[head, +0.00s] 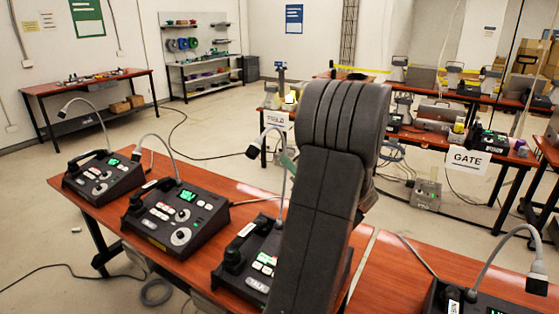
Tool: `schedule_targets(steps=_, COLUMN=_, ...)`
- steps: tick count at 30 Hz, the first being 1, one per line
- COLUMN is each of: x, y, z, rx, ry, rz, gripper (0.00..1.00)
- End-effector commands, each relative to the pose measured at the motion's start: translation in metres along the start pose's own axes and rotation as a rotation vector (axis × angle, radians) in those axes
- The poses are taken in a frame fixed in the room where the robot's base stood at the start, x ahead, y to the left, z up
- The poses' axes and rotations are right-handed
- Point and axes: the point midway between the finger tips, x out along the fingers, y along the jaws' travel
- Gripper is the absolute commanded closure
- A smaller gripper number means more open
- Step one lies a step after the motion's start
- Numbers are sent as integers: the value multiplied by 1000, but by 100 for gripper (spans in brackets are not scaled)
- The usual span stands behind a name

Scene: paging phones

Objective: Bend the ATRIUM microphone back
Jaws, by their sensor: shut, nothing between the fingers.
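Several dark paging consoles with gooseneck microphones stand on the wooden desks. On the near desk are a left console (103,190), a middle console (160,222) and a third console (235,277). Their microphone heads are the left head (62,113), the middle head (136,155) and the third head (253,151), each on a neck curving over to the left. Another console's microphone (537,284) droops at the lower right. I cannot read the name ATRIUM on any of them. My arm covers part of the third console, and my gripper does not show.
The near wooden desk (75,198) has a gap to a right desk (388,258). Behind are benches with devices and a GATE sign (468,161). A side table (133,72) and a shelf (205,60) stand by the walls. Cables lie on the floor.

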Motion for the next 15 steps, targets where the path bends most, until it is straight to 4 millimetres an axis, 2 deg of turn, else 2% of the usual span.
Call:
schedule_targets(steps=3, x=-18, y=3, z=0, rx=-1, ry=-1, rz=-1, gripper=100)
schedule_targets(steps=6, x=-25, y=5, z=1, rx=0, ry=0, rz=0, gripper=100)
schedule_targets(steps=15, x=-28, y=6, z=1, rx=0, ry=2, rz=1, gripper=100)
